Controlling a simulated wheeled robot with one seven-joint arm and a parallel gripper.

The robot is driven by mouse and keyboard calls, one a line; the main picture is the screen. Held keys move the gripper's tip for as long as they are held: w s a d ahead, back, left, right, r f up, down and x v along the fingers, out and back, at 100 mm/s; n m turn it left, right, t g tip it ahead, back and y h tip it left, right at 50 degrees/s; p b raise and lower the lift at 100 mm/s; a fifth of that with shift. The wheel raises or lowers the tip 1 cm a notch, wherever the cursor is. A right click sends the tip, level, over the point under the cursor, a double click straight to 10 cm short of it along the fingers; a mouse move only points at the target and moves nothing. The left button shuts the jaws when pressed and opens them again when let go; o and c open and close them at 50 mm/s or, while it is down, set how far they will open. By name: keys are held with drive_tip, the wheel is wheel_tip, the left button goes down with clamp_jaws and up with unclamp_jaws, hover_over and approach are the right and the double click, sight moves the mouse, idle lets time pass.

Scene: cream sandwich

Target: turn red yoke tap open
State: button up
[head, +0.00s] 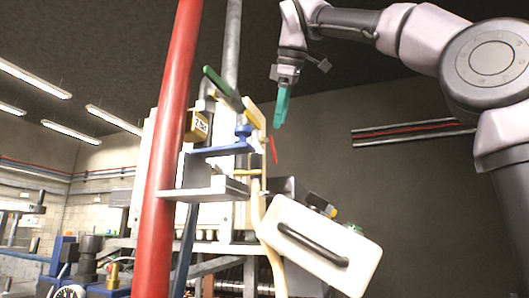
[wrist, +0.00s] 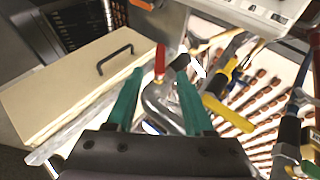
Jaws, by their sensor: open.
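The red tap handle (head: 272,150) is a small thin lever at the right side of the fittings in the head view, tilted slightly. In the wrist view the red handle (wrist: 160,60) stands between and just beyond my fingertips, above a curved grey metal fitting (wrist: 160,103). My gripper (head: 280,122) has teal fingers pointing down, above and a little right of the handle in the head view. In the wrist view my gripper (wrist: 160,76) is open, with nothing clamped. Whether either finger touches the handle I cannot tell.
A green lever (head: 221,87) and a blue valve (head: 243,133) are left of my gripper. A thick red pipe (head: 172,140) rises further left. A white lid with a black handle (head: 355,262) lies below right. Yellow handles (wrist: 229,113) are close right in the wrist view.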

sight(273, 151)
drive_tip(key=x, duration=1)
clamp_jaws()
